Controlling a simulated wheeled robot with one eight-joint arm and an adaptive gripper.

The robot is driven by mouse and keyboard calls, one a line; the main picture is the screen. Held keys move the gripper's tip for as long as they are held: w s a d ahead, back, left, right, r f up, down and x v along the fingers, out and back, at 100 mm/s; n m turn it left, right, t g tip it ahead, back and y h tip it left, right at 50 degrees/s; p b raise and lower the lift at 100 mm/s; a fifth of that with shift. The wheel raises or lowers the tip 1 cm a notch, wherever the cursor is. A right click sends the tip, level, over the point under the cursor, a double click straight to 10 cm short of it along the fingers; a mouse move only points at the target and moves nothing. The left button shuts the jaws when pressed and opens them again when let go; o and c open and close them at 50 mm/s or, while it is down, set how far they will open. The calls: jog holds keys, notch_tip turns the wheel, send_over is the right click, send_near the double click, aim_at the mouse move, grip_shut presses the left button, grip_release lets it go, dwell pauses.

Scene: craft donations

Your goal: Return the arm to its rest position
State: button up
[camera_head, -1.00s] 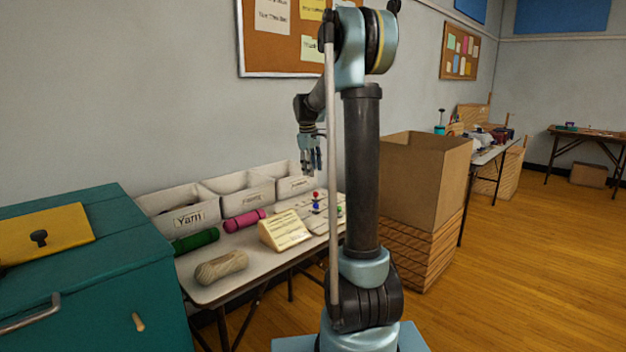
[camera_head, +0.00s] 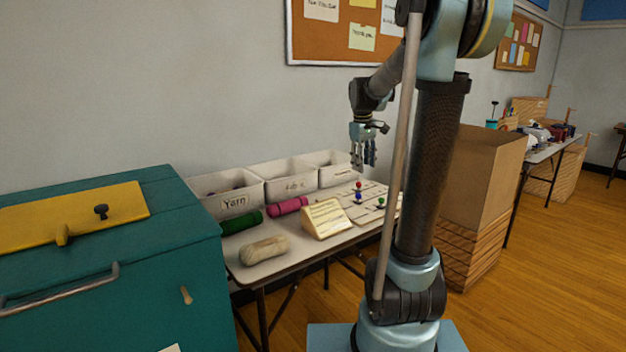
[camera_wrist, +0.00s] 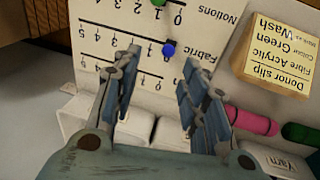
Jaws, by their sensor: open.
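My gripper (camera_head: 364,158) is raised above the right part of the sorting table (camera_head: 284,262), in front of the wall. Its fingers point down, open and empty. In the wrist view my gripper (camera_wrist: 160,92) shows its fingers spread apart, with a printed counting board (camera_wrist: 120,50) below and between them. Nothing touches the fingers. My arm stands upright in the right half of the head view and bends back left to the gripper.
White bins (camera_head: 231,196) line the table's back. In front lie a green roll (camera_head: 242,222), pink roll (camera_head: 287,206), beige roll (camera_head: 264,250) and donor slip block (camera_head: 326,217). A teal cabinet (camera_head: 110,262) stands left, a cardboard box (camera_head: 488,185) right behind my arm.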

jog(key=s+f+m, duration=0.2)
jog(key=s+f, duration=0.1)
jog(key=s, duration=0.7)
jog(key=s+f+m, duration=0.2)
jog(key=s, duration=0.8)
jog(key=s+f+m+y, duration=0.1)
jog(key=s+f+m, duration=0.2)
jog(key=s+f, duration=0.8)
jog(key=shift+s+f+t, duration=0.3)
jog(key=shift+s+f, duration=0.05)
jog(key=shift+s, duration=0.9)
jog(key=shift+w+f, duration=0.2)
jog(key=shift+w, duration=0.3)
